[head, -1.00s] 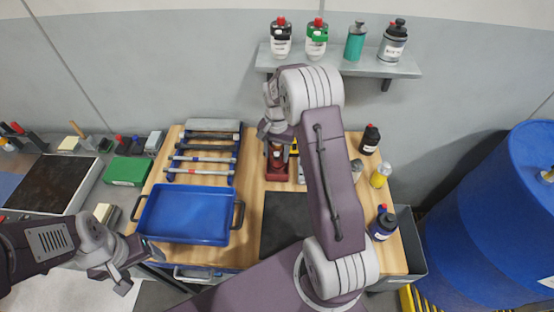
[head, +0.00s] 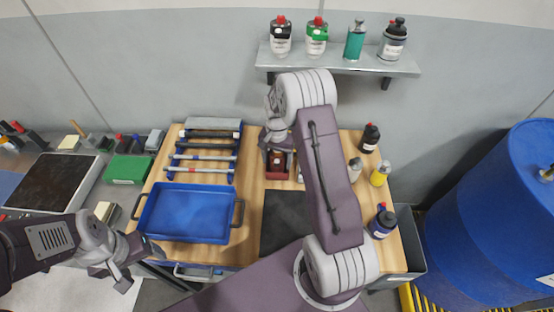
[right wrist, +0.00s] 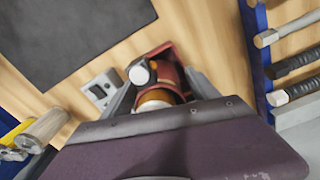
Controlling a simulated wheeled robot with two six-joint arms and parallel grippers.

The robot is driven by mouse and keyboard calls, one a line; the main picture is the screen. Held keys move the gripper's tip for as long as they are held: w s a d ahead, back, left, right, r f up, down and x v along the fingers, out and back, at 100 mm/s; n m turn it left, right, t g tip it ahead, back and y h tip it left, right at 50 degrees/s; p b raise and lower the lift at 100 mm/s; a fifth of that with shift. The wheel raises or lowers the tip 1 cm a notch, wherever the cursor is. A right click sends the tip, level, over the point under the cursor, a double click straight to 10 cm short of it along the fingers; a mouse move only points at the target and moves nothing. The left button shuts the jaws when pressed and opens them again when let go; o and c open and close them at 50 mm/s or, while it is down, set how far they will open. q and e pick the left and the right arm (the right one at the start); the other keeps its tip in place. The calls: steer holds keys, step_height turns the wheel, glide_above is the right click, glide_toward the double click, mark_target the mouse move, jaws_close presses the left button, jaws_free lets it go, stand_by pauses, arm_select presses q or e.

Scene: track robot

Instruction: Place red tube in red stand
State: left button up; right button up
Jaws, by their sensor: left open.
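The dark red stand (head: 279,168) is on the wooden table, partly hidden by my right arm; it also shows in the right wrist view (right wrist: 163,52). A brown and orange round object with a pale band (right wrist: 155,97) is in or just over it, beside a white round end (right wrist: 139,74). My right gripper (right wrist: 160,92) has a finger on each side of that object; whether they press on it is unclear. A tube with a red band (head: 205,158) lies on the blue rack among several tubes. My left gripper (head: 138,266) is open and empty, left of the table.
A blue tray (head: 188,213) is in front of the rack. A dark mat (head: 284,218) lies right of it. Several bottles stand along the table's right side, including a yellow one (head: 380,174). A shelf (head: 340,66) with bottles is above; a blue barrel (head: 490,220) is at right.

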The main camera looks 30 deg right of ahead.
step_height(320, 180, up, 12)
steer(key=shift+r, duration=0.2)
steer(key=s+a+f+n, duration=0.1)
steer(key=s+a+n, duration=0.3)
steer(key=s, duration=0.5)
steer(key=s+a+f+n+t, duration=0.1)
steer(key=s+a+f+n, duration=0.1)
steer(key=s+a+n, duration=0.3)
steer(key=s+a, duration=0.1)
steer(key=s, duration=0.3)
steer(key=shift+a+f, duration=0.15)
steer(key=shift+a, duration=0.15)
